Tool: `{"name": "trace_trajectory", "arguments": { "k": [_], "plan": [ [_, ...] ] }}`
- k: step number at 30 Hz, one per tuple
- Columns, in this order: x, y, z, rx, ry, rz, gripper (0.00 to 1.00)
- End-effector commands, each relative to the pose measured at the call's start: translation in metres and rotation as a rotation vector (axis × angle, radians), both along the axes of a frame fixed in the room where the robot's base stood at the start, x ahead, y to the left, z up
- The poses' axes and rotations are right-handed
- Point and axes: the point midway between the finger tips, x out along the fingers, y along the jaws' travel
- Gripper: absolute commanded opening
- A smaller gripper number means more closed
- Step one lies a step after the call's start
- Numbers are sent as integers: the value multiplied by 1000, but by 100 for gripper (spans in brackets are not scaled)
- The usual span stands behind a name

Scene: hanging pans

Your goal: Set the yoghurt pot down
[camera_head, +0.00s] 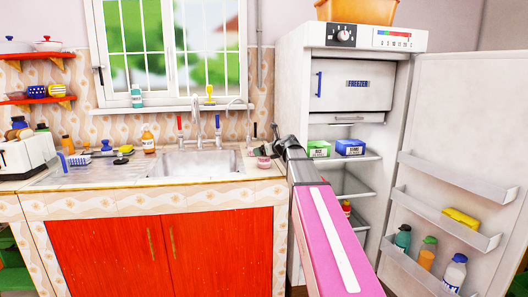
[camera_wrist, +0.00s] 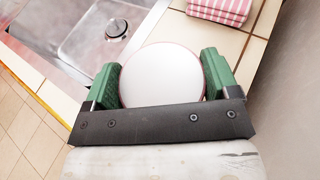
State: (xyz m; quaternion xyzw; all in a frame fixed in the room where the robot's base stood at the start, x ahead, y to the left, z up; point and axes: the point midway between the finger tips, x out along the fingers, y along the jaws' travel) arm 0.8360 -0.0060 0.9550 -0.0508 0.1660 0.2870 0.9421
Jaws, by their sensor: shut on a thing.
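The yoghurt pot (camera_wrist: 161,82) shows in the wrist view as a round white lid with a thin pink rim. It sits between the two green fingers of my gripper (camera_wrist: 159,66), which are shut on its sides. In the head view my gripper (camera_head: 266,150) is over the counter's right end, just right of the sink. A small pink pot shape (camera_head: 265,162) shows under it. The pot's underside is hidden, and I cannot tell whether it touches the counter (camera_wrist: 253,48).
The sink (camera_head: 200,163) lies left of the pot. A folded pink-striped cloth (camera_wrist: 222,9) lies on the tiles ahead in the wrist view. The open fridge (camera_head: 345,120) stands right, with green (camera_head: 319,149) and blue (camera_head: 350,147) boxes on a shelf. Its door (camera_head: 455,110) stands open.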

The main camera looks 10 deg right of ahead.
Motion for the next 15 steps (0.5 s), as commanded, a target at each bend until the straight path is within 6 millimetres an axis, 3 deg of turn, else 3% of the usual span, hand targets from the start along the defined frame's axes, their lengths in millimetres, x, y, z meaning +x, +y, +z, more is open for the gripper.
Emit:
{"name": "trace_trajectory", "arguments": {
  "k": [7, 8, 9, 15],
  "plan": [
    [0, 0, -3, 1, 1, 0, 44],
    [0, 0, -2, 0, 0, 0, 91],
    [0, 0, -2, 0, 0, 0, 100],
    [0, 0, -2, 0, 0, 0, 100]
  ]
}}
